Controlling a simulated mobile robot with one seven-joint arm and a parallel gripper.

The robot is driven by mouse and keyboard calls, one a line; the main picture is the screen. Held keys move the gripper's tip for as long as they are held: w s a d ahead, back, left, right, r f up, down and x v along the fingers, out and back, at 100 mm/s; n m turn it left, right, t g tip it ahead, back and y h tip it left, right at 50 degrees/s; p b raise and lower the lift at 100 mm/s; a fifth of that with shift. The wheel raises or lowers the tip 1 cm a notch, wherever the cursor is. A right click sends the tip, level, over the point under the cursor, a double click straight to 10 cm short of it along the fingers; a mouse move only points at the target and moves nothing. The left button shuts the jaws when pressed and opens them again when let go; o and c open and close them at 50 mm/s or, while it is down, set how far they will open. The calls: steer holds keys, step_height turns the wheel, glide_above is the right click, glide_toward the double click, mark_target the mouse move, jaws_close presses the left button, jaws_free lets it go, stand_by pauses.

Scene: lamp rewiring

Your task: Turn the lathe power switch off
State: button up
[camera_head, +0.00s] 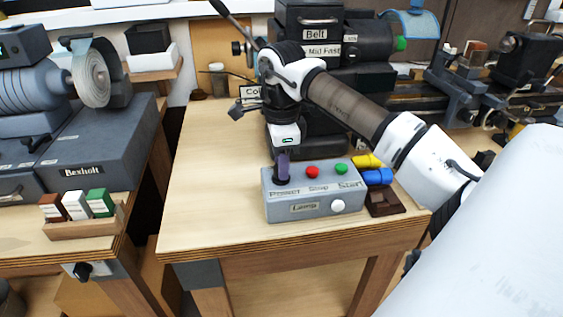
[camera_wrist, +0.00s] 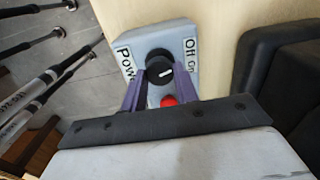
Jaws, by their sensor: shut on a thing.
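The grey control box (camera_head: 318,208) stands on the wooden bench, with labels "Power", "Stop" and "Start" on top and "Lamp" on its front. In the wrist view the switch is a round black knob (camera_wrist: 158,64) with a white pointer line. The purple fingers of my gripper (camera_wrist: 161,82) are shut on it, one on each side. The line points right and slightly up, towards the "On" end of the "Off On" label (camera_wrist: 190,54).
A red button (camera_head: 312,171) and green button (camera_head: 341,169) sit right of the knob. Yellow (camera_head: 369,161) and blue (camera_head: 378,176) pieces lie beside the box. The lathe (camera_head: 325,50) stands behind. The bench left of the box is clear.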

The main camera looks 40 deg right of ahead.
steer(key=n, duration=0.5)
steer(key=shift+n, duration=0.4)
stand_by(0.4)
steer(key=o, duration=1)
steer(key=shift+r, duration=0.15)
step_height(320, 180, up, 14)
steer(key=shift+f+b, duration=0.2)
steer(key=shift+b, duration=0.15)
